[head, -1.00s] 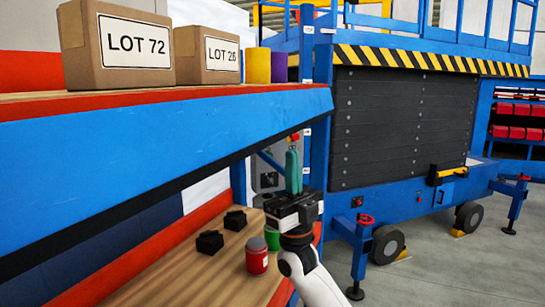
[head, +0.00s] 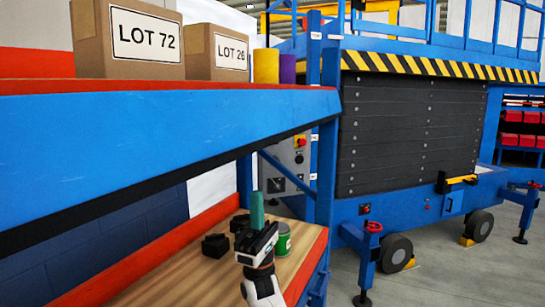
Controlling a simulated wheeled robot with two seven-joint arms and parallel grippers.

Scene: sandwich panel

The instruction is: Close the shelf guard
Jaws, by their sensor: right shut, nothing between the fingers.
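A long blue panel (head: 170,135) with a black lower edge runs along the front of the upper shelf. It looks like the shelf guard, but no hinge or latch shows, so I cannot tell how far it is open. My right gripper (head: 257,208) is below the panel, over the wooden lower shelf (head: 190,276). Its teal fingers point up, are shut and hold nothing. It appears apart from the panel, with a gap between the fingertips and the black edge. My left gripper is not in view.
Boxes marked LOT 72 (head: 128,40) and LOT 26 (head: 217,52), a yellow cylinder (head: 265,66) and a purple one (head: 287,69) stand on the upper shelf. Black blocks (head: 215,245) and a green can (head: 283,240) are near my right gripper. A blue post (head: 325,180) stands to its right.

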